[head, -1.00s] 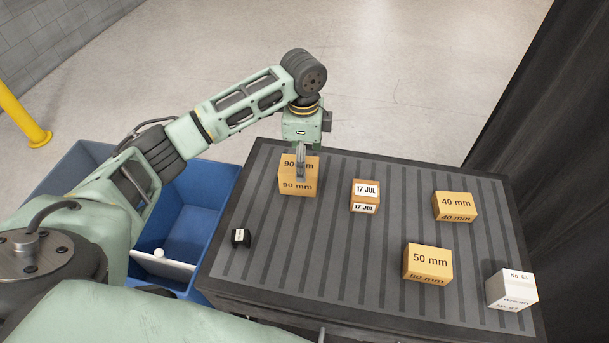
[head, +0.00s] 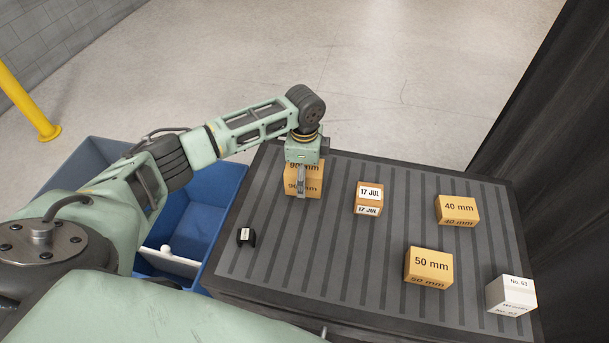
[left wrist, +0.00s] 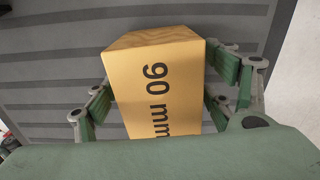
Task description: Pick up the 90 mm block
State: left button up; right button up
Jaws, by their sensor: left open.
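The 90 mm block (head: 311,184) is a yellow-orange box with black lettering, standing at the far left part of the dark ribbed table (head: 300,245). My left gripper (head: 301,190) is over it from above, and partly hides it in the head view. In the left wrist view the block (left wrist: 158,85) sits between the two open fingers of the gripper (left wrist: 165,95), one finger on each side. The right finger looks close to the block's side; I cannot tell whether it touches. My right gripper is not in view.
A 17 JUL block (head: 369,197), a 40 mm block (head: 457,209), a 50 mm block (head: 428,267) and a white box (head: 511,294) stand to the right. Blue bins (head: 205,205) are beside the table.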

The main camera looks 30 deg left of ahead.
pick_arm(q)
jog(key=c, duration=1.4)
jog(key=shift+r, duration=0.1)
jog(key=shift+c, duration=0.7)
